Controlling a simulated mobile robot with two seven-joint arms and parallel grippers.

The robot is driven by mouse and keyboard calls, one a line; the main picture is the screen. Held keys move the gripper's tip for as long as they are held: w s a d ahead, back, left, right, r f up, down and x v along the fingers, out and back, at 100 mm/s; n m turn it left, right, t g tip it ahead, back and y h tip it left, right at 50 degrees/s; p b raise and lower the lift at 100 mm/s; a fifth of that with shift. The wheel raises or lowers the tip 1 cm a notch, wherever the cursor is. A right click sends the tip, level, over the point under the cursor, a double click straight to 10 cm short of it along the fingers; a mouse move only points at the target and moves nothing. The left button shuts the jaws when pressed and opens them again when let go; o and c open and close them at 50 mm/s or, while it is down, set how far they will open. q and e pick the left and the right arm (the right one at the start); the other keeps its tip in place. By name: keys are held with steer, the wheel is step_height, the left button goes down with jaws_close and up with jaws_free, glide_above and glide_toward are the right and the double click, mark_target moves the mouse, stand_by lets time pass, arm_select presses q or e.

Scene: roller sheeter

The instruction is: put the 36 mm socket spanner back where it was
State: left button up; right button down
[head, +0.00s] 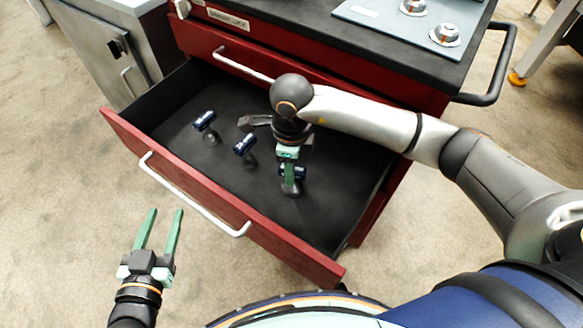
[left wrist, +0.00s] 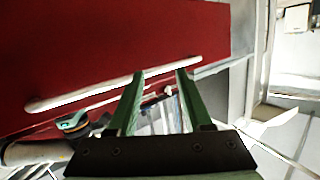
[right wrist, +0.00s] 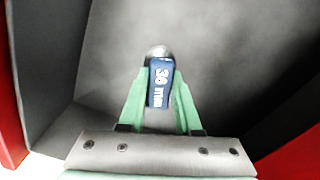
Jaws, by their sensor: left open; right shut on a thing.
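The 36 mm socket spanner (right wrist: 160,82) has a blue grip marked "36 mm" and a grey metal end. My right gripper (right wrist: 160,105) is shut on its blue grip, inside the open red drawer. In the head view the held spanner (head: 291,187) is partly hidden by my right gripper (head: 290,172), with its metal end low by the drawer floor; I cannot tell whether it touches. My left gripper (head: 163,225) is open and empty, outside the drawer front; its fingers also show in the left wrist view (left wrist: 160,85).
Two more blue-handled spanners stand in the drawer, one at the left (head: 205,122) and one in the middle (head: 244,146). The drawer floor (head: 345,170) is dark and bare at the right. A white handle (head: 190,200) runs along the drawer front. The red cabinet's black top (head: 330,38) overhangs behind.

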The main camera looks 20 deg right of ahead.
arm_select(q)
steer(key=shift+w+r, duration=0.1)
steer(key=shift+r, duration=0.25)
arm_select(e)
steer(key=shift+f, duration=0.1)
steer(key=c, duration=0.6)
jaws_free()
arm_select(q)
steer(key=shift+r+t, duration=0.2)
steer(key=shift+t, duration=0.1)
arm_select(e)
steer(key=shift+r, duration=0.2)
step_height(320, 180, up, 2)
steer(key=shift+r+p, duration=0.25)
steer(key=shift+p, duration=0.7)
step_height(320, 180, up, 4)
steer(key=p, duration=0.3)
steer(key=shift+r, duration=0.15)
arm_select(q)
steer(key=s+d+f+n+g+y+p, duration=0.1)
steer(key=s+f+g+p, duration=0.2)
steer(key=s+f+g, duration=0.3)
steer(key=shift+s+f, duration=0.45)
steer(key=shift+f, duration=0.65)
arm_select(e)
steer(key=shift+r, duration=2.5)
